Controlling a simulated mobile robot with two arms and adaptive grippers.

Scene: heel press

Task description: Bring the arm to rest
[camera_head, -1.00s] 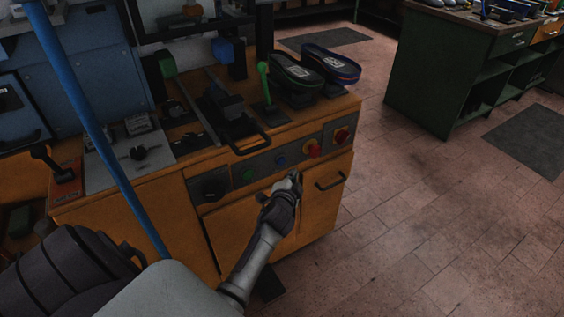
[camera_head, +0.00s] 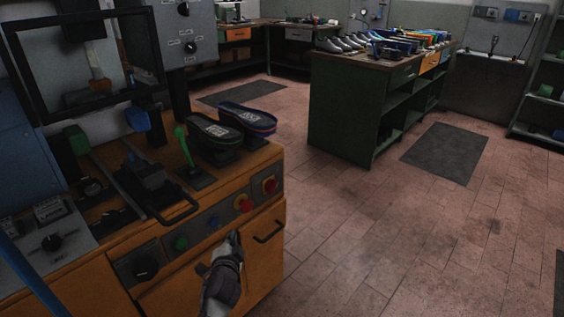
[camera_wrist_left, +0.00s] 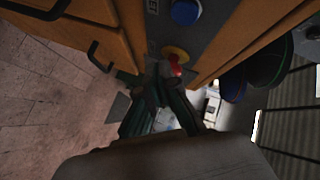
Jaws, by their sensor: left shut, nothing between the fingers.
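My left gripper (camera_head: 234,241) is in front of the orange machine cabinet (camera_head: 262,236), just below its grey control panel. It is shut and empty. In the left wrist view the closed fingers (camera_wrist_left: 172,92) show against the background, with the red knob on its yellow base (camera_wrist_left: 174,62) close beyond them in the picture. In the head view that red knob (camera_head: 246,204) sits up and right of the gripper. I cannot tell whether the fingers touch the panel. My right gripper is not in view.
Two dark shoe soles (camera_head: 215,132) stand on the machine top beside a green lever (camera_head: 184,150). A black handle (camera_head: 178,212) juts out at the front. A green workbench (camera_head: 345,110) with shoes stands at the back. The tiled floor (camera_head: 340,230) to the right is clear.

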